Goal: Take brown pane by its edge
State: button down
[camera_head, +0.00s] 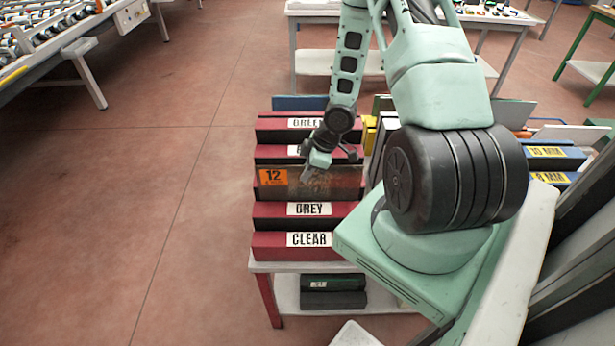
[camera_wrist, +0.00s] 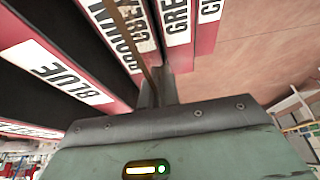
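The brown pane (camera_head: 336,184) stands on edge in the red rack, with an orange tag marked 12 on its left part. In the wrist view its thin edge (camera_wrist: 149,68) runs down between my fingers. My gripper (camera_head: 310,172) is at the upper edge of the pane, near the middle of its length. In the wrist view my gripper (camera_wrist: 157,92) has its two fingers close together, one on each side of the pane edge. Whether they press on the glass is too small to tell. The lower part of the pane is hidden in the rack.
Red rack blocks labelled GREY (camera_head: 280,215) and CLEAR (camera_head: 270,245) lie in front of the pane. Yellow and blue racks stand to the right. The floor at left is clear.

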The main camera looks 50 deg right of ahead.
notch_tip(320, 180, up, 18)
jog(key=p, duration=1.1)
jog(key=shift+f, duration=0.15)
